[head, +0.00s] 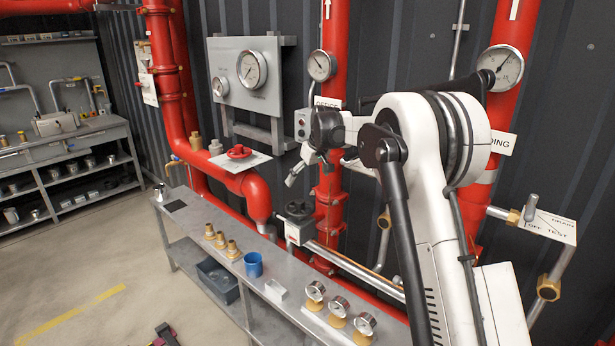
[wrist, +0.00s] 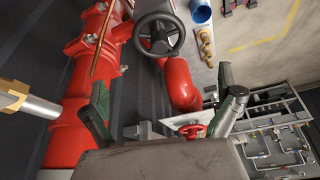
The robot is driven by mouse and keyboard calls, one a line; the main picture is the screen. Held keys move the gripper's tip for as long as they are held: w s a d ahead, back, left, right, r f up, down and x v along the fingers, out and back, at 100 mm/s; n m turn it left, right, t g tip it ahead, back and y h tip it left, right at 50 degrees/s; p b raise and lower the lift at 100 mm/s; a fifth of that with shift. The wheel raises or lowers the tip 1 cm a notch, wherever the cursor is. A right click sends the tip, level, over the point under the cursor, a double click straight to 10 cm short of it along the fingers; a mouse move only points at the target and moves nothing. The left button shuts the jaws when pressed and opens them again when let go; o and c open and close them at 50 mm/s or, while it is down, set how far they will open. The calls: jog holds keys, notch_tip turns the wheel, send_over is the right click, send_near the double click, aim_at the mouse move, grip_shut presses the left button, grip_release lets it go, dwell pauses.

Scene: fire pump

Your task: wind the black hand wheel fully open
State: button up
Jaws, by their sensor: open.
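The black hand wheel (head: 297,208) sits on a grey valve body beside the lower red pipework, behind the bench, in the head view. In the wrist view the black hand wheel (wrist: 159,34) shows whole, with its spokes and hub, at the top middle. My gripper (head: 308,168) hangs above the wheel in the head view. In the wrist view my gripper (wrist: 164,84) has its two fingers wide apart with nothing between them. The fingers look clear of the wheel. The wheel's far rim is hard to make out in the head view.
A red hand wheel (head: 239,152) stands on a pale plate left of my gripper. The bench (head: 190,222) holds brass fittings (head: 221,242), a blue cup (head: 253,265) and loose gauges (head: 340,308). Red vertical pipes (head: 330,215) stand close behind my arm.

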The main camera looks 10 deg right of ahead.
aim_at(300, 201)
jog(key=p+x, duration=0.1)
jog(key=x, duration=1.3)
